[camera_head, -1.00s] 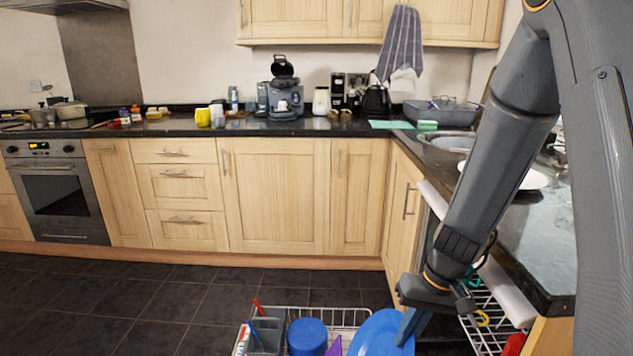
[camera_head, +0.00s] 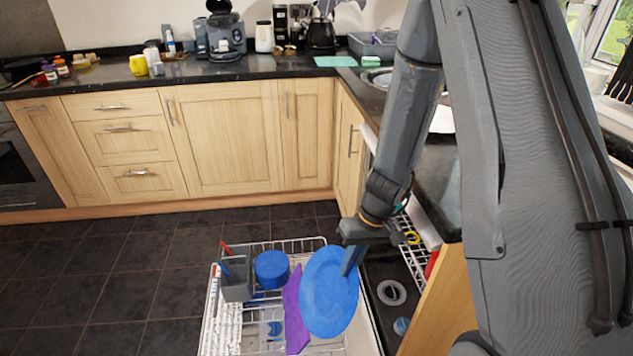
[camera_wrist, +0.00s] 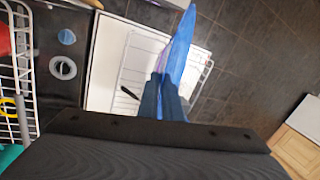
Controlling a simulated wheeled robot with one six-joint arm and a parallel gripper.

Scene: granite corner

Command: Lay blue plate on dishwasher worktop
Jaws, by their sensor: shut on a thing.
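The blue plate (camera_head: 328,292) is held on edge, its face towards the head camera, at the right side of the pulled-out lower rack. My gripper (camera_head: 351,260) is shut on the plate's upper right rim. In the wrist view the plate (camera_wrist: 181,50) shows nearly edge-on between my fingers (camera_wrist: 165,98). I cannot tell whether its lower edge still touches the rack. The dark granite worktop (camera_head: 438,190) over the dishwasher is at the right, above and behind the plate, partly hidden by my arm.
The lower rack (camera_head: 212,315) holds a grey cutlery basket (camera_head: 236,290), a blue round container (camera_head: 271,268) and a purple item (camera_head: 294,310). The upper rack (camera_head: 412,255) sits close right of my gripper. A white dish (camera_head: 441,120) lies on the worktop by the sink.

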